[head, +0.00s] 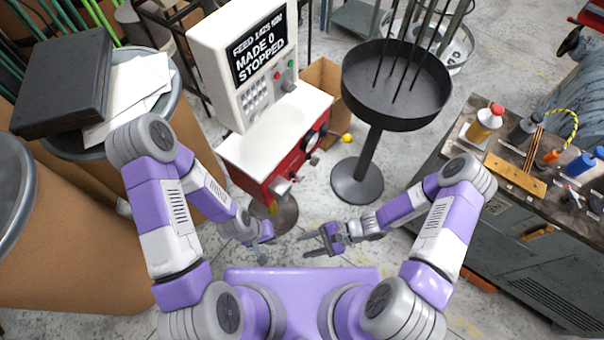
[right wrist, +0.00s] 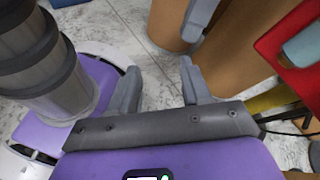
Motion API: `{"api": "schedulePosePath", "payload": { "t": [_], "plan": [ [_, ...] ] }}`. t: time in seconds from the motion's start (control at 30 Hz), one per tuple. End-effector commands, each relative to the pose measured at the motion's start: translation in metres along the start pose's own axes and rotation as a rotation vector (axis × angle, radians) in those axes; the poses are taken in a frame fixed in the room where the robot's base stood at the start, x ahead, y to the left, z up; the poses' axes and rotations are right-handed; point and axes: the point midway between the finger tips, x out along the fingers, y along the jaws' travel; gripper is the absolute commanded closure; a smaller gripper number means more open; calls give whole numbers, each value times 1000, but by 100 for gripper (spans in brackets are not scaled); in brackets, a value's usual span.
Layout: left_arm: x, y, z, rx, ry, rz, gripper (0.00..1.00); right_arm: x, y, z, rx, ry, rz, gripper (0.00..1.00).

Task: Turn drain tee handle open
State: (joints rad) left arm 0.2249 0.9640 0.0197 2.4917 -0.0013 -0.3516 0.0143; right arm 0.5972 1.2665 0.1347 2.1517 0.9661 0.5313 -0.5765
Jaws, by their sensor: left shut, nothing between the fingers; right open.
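I cannot pick out a drain tee handle for sure in either view. The white and red coiler machine (head: 262,140) stands left of centre in the head view, with dark knobs and small metal fittings on its red front. Its red side (right wrist: 290,40) shows at the upper right of the right wrist view, with a grey-blue cylinder (right wrist: 304,46) on it. My left gripper (head: 268,234) is shut and empty, low in front of the machine. My right gripper (head: 310,244) is open and empty, just right of the left one; its spread fingers also show in the right wrist view (right wrist: 157,85).
A black round pan on a stand (head: 398,108) holds dark rods right of the machine. A grey workbench (head: 470,190) with bottles and tools is at the right. Brown drums (head: 70,240) crowd the left. The floor between machine and bench is partly clear.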

Motion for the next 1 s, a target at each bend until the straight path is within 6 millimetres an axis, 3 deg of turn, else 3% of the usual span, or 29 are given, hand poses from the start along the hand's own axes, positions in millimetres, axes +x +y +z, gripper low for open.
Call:
{"api": "schedulePosePath", "payload": {
  "t": [0.03,0.1,0.2,0.3,0.4,0.5,1.0],
  "plan": [
    [-11,4,0,0,1,0,100,-6,-27,3,51,-36,-148,52],
    [-18,7,0,0,1,0,100,-17,-61,-2,94,-61,-347,52],
    [-25,10,1,0,1,0,100,-40,-98,-17,131,-58,-592,52],
    [-29,11,1,0,1,0,100,-63,-120,-32,148,-31,-766,52],
    [-31,12,1,0,1,0,100,-76,-131,-41,153,-8,-862,52],
    [-30,12,1,0,1,0,100,-77,-139,-45,155,-1,-894,52],
    [-24,9,1,0,1,0,100,-36,-189,-50,156,-1,-892,52]
  ]
}}
